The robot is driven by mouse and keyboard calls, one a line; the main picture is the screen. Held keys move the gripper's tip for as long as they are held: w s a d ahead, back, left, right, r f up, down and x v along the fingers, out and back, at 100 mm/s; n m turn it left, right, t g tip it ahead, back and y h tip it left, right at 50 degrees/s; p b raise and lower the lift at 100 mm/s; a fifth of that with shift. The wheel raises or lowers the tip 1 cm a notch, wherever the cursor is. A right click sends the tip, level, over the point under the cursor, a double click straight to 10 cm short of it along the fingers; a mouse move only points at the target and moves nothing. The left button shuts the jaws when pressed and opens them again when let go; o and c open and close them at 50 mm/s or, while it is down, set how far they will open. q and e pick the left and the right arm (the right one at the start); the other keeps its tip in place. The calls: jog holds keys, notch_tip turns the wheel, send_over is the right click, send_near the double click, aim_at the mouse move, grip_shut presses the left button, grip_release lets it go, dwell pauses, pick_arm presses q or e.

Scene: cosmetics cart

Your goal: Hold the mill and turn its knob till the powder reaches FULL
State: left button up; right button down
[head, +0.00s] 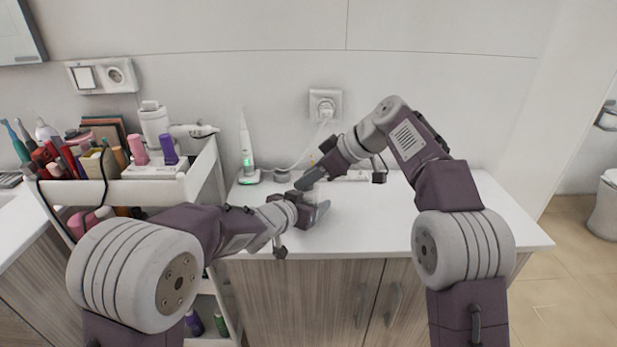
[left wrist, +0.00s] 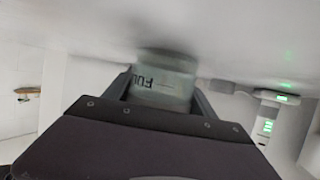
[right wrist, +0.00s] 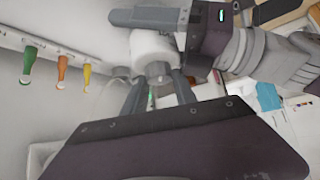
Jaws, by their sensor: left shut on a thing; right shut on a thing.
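The mill (left wrist: 165,80) shows in the left wrist view as a pale, greenish, see-through jar with part of the word FULL and a line, upside down in that picture. My left gripper (left wrist: 162,97) is shut around this jar. In the right wrist view the mill's white round body (right wrist: 152,46) has a small knob (right wrist: 157,72) between the fingertips of my right gripper (right wrist: 158,88), which is shut on it. In the head view, my left gripper (head: 318,211) and right gripper (head: 311,180) meet over the counter and mostly hide the mill. I cannot make out the powder level.
An electric toothbrush (head: 246,150) on a lit stand and a plugged-in cable are behind the grippers. A cart (head: 140,190) full of cosmetics stands at the left. The white counter (head: 400,220) is clear on the right. Several coloured brushes (right wrist: 62,72) hang on the wall rail.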

jog(key=shift+w+n+g+y, duration=0.15)
jog(key=shift+n+g+y, duration=0.15)
jog(key=shift+n+g, duration=0.35)
jog(key=shift+d+n, duration=0.1)
jog(key=shift+n, duration=0.15)
jog(key=c, duration=1)
grip_release()
jog(key=shift+s, duration=0.2)
